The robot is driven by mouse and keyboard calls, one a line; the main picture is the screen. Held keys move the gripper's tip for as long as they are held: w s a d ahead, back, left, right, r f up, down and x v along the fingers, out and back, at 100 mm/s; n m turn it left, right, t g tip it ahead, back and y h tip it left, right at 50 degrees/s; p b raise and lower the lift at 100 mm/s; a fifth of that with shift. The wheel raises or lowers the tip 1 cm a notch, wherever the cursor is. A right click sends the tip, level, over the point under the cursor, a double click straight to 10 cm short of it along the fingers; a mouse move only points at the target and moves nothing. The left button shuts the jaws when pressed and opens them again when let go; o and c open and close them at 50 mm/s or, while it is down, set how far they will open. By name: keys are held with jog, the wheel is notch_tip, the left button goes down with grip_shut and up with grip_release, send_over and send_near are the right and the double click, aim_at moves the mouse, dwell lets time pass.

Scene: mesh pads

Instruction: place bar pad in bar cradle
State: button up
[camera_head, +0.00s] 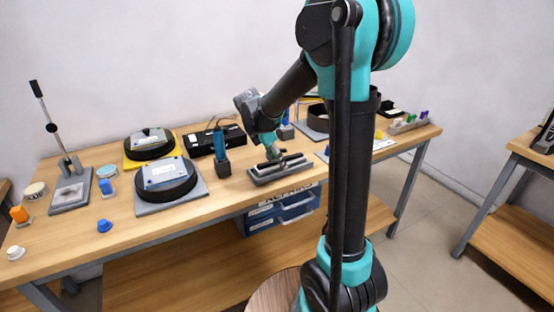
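A long grey tray-like holder (262,181), which looks like the bar cradle, lies near the front edge of the wooden bench, in the middle of the view. A dark bar-shaped piece (292,160), perhaps the bar pad, shows at the holder; I cannot tell whether it rests inside or is held just above. My gripper (273,155) points down over the holder from above, at its middle. The fingertips are small and partly merge with the dark piece, so their opening and any grip are unclear.
A dark block with a blue-handled tool (220,150) stands just left of the holder. Further left are two round black pads with labelled tops (166,178) (150,142). A lever stand (68,180) is at far left. Blue drawers (285,208) hang below the bench.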

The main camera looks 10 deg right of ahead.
jog(key=v, duration=1.2)
jog(key=s+d+f+m+t+y, duration=0.1)
jog(key=s+d+f+m, duration=0.3)
jog(key=s+f+m, duration=0.5)
jog(key=s+d+f+m+t+y, duration=0.1)
jog(key=s+d+f+m+y, duration=0.2)
jog(key=s+f+m, duration=0.7)
jog(key=s+d+m, duration=0.1)
jog(key=m, duration=0.1)
jog(key=shift+s+m+t, duration=0.3)
jog(key=shift+s+t, duration=0.05)
jog(key=shift+t, duration=0.05)
jog(key=shift+d, duration=0.15)
